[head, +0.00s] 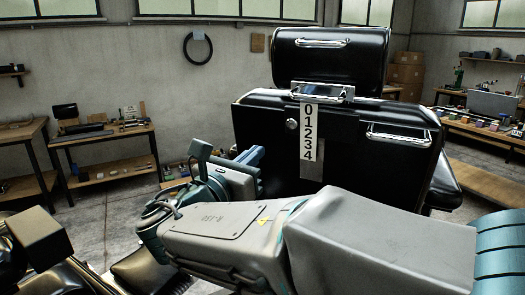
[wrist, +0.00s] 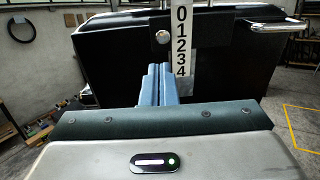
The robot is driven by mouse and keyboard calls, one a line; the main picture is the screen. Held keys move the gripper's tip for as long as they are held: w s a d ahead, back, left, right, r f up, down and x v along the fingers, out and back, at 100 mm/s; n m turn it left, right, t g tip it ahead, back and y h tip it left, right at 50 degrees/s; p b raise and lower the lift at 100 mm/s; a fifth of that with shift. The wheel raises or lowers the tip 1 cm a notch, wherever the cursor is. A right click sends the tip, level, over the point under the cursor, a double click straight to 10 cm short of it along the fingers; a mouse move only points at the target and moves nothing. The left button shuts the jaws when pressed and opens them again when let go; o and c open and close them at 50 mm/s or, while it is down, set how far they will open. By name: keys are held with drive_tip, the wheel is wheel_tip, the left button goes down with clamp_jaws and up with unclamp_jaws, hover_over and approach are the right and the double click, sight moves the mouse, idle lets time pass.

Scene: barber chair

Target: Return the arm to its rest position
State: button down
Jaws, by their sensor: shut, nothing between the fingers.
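The black barber chair stands in front of me, its backrest (head: 260,150) facing me and its headrest (head: 330,62) raised above it. A white strip with the digits 0 to 4 (head: 309,132) hangs down the middle of the backrest, beside a round silver knob (head: 292,125). My gripper (head: 250,156) is in front of the lower left of the backrest, its blue fingers together and empty. In the wrist view my gripper (wrist: 160,70) points at the backrest (wrist: 110,60), just left of the number strip (wrist: 181,40). Whether the fingertips touch the backrest I cannot tell.
Chrome handles sit on the headrest (head: 323,43) and on the backrest's right (head: 400,133). Wooden workbenches stand at the left (head: 105,135) and at the right (head: 480,135). Open floor (head: 95,220) shows at the left.

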drive_tip(key=shift+s, duration=0.2)
drive_tip(key=s+d+f+m+g, duration=0.2)
drive_tip(key=d+f+m+g, duration=0.4)
drive_tip(key=d, duration=0.3)
drive_tip(key=s+d+f+m+g, duration=0.35)
drive_tip(key=d+f+m, duration=0.25)
drive_tip(key=d+f, duration=0.3)
drive_tip(key=s+d+f+m+g+y, duration=0.3)
drive_tip(key=s+f+m+y, duration=0.6)
drive_tip(key=m, duration=0.9)
drive_tip(key=shift+s+f+m+g, duration=0.3)
drive_tip(key=shift+s+f+g, duration=0.45)
drive_tip(key=shift+s+g, duration=0.25)
drive_tip(key=shift+w, duration=0.1)
